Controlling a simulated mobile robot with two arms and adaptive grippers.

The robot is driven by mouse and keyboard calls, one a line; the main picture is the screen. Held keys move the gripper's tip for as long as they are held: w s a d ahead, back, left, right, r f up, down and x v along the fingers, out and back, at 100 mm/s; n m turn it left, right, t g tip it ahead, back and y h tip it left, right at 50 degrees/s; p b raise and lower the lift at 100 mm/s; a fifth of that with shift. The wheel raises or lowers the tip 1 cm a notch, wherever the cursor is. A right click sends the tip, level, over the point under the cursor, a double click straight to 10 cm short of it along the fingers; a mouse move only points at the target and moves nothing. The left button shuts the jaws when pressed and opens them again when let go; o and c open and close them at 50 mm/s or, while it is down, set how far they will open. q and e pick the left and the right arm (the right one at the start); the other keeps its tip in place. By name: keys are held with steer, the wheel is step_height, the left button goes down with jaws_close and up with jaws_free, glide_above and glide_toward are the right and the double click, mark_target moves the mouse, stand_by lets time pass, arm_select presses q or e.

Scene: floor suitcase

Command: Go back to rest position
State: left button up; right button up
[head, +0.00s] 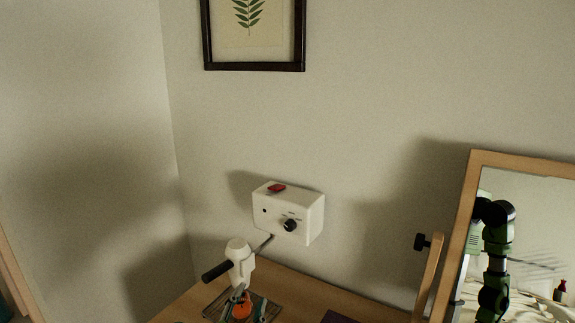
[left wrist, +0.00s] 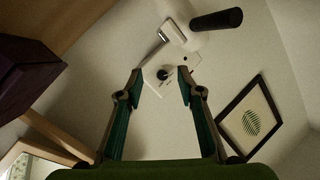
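My left gripper (left wrist: 160,72) is open and empty in the left wrist view, its two green fingers apart. Beyond them, the dark knob of a white wall box is framed in the gap; I cannot tell the distance. In the head view the gripper (head: 250,304) shows small at the bottom edge, low over the wooden tabletop and partly cut off. A small orange thing (head: 242,307) shows between its parts; what it is I cannot tell. My right gripper is in neither view.
The white box (head: 310,215) is on the wall with a red item on top. A white device with a dark handle (head: 217,271) is below it, over a tabletop (head: 285,285). A mirror (head: 530,160) stands right, reflecting a green arm. A framed picture (head: 254,67) hangs above.

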arm_select(q)
steer(key=s+a+f+n+g+y, duration=0.2)
steer(key=s+a+f+n+g, duration=0.2)
steer(key=s+a+f, duration=0.4)
steer(key=s+a+f+n+g, duration=0.2)
steer(key=s+f+g, duration=0.35)
steer(key=s, duration=0.75)
steer(key=s+a+f+n+g, duration=0.15)
steer(key=s+f+g, duration=0.35)
steer(key=s, duration=0.8)
step_height(320, 180, down, 29)
steer(key=s+b, duration=0.1)
steer(key=b, duration=0.1)
steer(key=s+a+f+g, duration=0.1)
steer(key=s+a+f, duration=0.2)
steer(key=s+f, duration=1.4)
steer(key=shift+a+m+b, duration=0.2)
steer(key=shift+m+b, duration=0.2)
steer(key=shift+m, duration=0.05)
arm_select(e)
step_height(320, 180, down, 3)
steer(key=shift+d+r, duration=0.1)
arm_select(q)
steer(key=shift+s+f, duration=0.1)
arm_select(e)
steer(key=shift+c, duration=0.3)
